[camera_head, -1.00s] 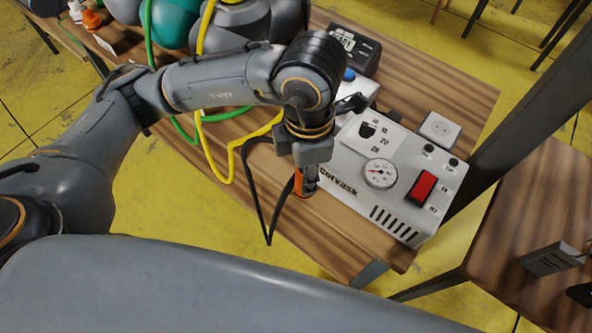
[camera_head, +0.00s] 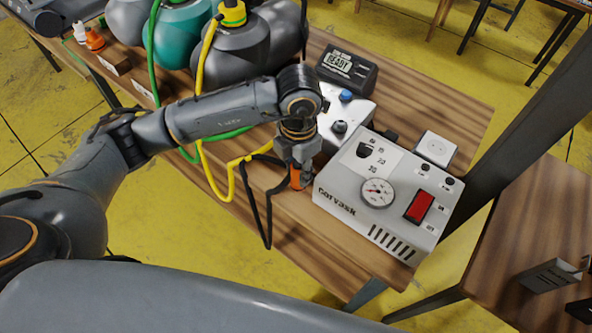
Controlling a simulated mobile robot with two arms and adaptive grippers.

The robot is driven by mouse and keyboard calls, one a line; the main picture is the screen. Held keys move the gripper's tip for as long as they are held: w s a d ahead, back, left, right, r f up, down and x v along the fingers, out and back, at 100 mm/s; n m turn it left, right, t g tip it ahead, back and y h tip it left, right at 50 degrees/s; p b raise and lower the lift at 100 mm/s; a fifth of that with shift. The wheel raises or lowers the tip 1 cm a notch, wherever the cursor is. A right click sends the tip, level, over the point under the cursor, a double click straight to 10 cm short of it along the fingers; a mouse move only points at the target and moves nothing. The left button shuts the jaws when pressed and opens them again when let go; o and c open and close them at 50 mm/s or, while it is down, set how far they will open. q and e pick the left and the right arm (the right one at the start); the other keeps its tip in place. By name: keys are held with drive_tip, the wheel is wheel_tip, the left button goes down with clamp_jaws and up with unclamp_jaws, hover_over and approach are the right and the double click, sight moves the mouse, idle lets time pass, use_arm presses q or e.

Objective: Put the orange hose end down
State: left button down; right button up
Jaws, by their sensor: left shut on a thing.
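The orange hose end (camera_head: 296,178) is in my left gripper (camera_head: 297,166), which is shut on it. It points down just in front of the left side of the white Corvask pump box, close over the wooden table. I cannot tell whether its tip touches the table top. A black hose (camera_head: 267,205) hangs in a loop over the table's front edge, just left of the gripper. My right gripper is not in view.
The white pump box (camera_head: 385,195) has a gauge and a red switch. Yellow (camera_head: 222,193) and green (camera_head: 152,45) hoses hang at the left. Rolled boats (camera_head: 245,45) lie at the back. Bare table (camera_head: 330,245) shows in front.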

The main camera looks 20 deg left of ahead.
sight(296, 175)
use_arm(q)
drive_tip(key=shift+w+a+f, duration=0.25)
drive_tip(key=shift+w+f, duration=0.15)
drive_tip(key=shift+f, duration=0.15)
drive_tip(key=shift+w+a+f, duration=0.2)
drive_tip(key=shift+w+f, duration=0.2)
drive_tip(key=shift+f, duration=0.1)
drive_tip(key=f+p, duration=0.2)
drive_tip(key=f, duration=0.1)
drive_tip(key=shift+w+a, duration=0.15)
drive_tip(key=shift+w, duration=0.05)
drive_tip(key=shift+f, duration=0.35)
drive_tip(key=shift+f+b, duration=0.25)
drive_tip(key=shift+b, duration=0.05)
drive_tip(key=c, duration=1)
unclamp_jaws()
drive_tip(key=shift+r, duration=0.2)
